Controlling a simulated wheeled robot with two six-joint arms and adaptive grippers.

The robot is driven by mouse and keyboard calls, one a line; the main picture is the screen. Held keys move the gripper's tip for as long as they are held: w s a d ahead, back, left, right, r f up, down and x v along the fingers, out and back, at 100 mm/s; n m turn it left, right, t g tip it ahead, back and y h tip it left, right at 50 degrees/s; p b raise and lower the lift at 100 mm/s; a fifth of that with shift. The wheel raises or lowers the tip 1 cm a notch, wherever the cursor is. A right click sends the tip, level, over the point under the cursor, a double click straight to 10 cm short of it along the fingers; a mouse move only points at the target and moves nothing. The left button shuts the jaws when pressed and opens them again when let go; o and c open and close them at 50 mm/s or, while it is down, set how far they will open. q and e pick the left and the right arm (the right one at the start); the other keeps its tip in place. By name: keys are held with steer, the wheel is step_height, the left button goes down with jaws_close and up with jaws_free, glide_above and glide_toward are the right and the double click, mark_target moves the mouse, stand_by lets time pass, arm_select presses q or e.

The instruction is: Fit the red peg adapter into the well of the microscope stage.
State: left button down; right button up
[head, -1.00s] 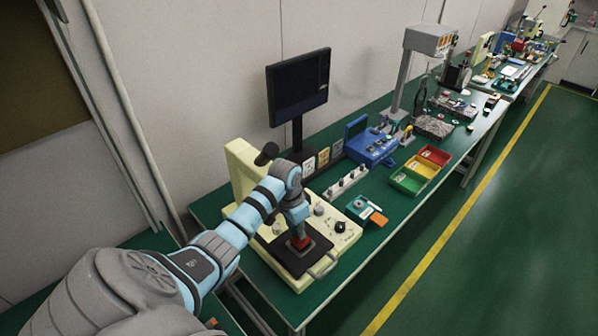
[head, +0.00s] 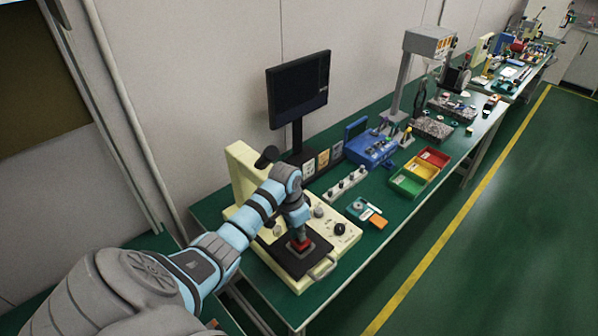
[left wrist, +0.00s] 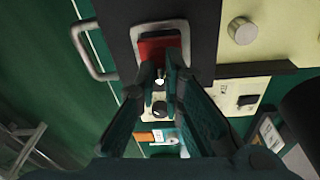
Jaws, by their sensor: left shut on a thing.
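The red peg adapter (head: 301,245) is over the black microscope stage (head: 285,260), at the stage's well. My left gripper (head: 300,235) is above it, pointing down and shut on it. In the left wrist view the red adapter (left wrist: 155,48) shows just beyond the fingertips of my left gripper (left wrist: 163,78). The light rim of the well (left wrist: 186,30) surrounds it there, with a dark gap along the top and right. I cannot tell whether the adapter is seated in the well or just above it. My right gripper is not in view.
The cream microscope base (head: 345,232) carries knobs and a metal handle (head: 322,269) beside the stage. An orange-and-grey item (head: 374,218) lies to its right. A monitor (head: 298,88), a blue fixture (head: 370,150) and coloured bins (head: 420,172) stand farther along the green bench.

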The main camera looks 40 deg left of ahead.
mark_target(293, 244)
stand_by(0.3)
arm_select(q)
steer(key=shift+p, duration=0.45)
steer(key=shift+f+b, duration=0.6)
steer(key=shift+f, duration=0.35)
steer(key=c, duration=1.6)
jaws_free()
steer(key=shift+c, duration=0.2)
step_height(293, 244, up, 12)
steer(key=s, duration=0.1)
steer(key=shift+s+a, duration=0.25)
steer(key=shift+a, duration=0.15)
